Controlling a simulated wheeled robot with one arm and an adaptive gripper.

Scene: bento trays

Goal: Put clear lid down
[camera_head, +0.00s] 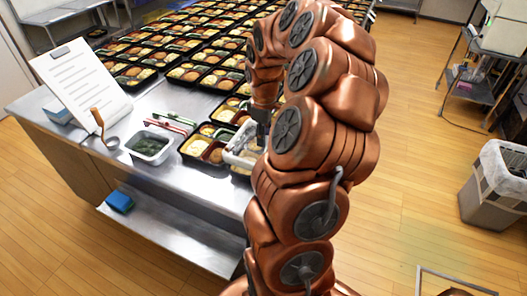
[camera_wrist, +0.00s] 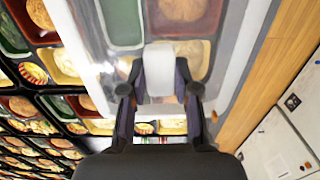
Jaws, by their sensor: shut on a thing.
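My gripper (camera_wrist: 160,90) is shut on the clear lid (camera_wrist: 236,45) at its whitish edge in the wrist view. The lid is a see-through sheet that spreads over the top of that view, above a filled black bento tray. In the head view the lid (camera_head: 238,153) is a pale, shiny shape just below my gripper (camera_head: 262,135), over a bento tray (camera_head: 193,143) near the table's right edge. My arm hides part of the lid and tray there. I cannot tell whether the lid touches the tray.
Many filled bento trays (camera_head: 187,73) cover the back of the steel table (camera_head: 60,133). A container of dark green food (camera_head: 149,147), tongs (camera_head: 165,127), a ladle (camera_head: 110,142) and a clipboard (camera_head: 78,80) lie at left. A bin (camera_head: 490,190) stands on the floor at right.

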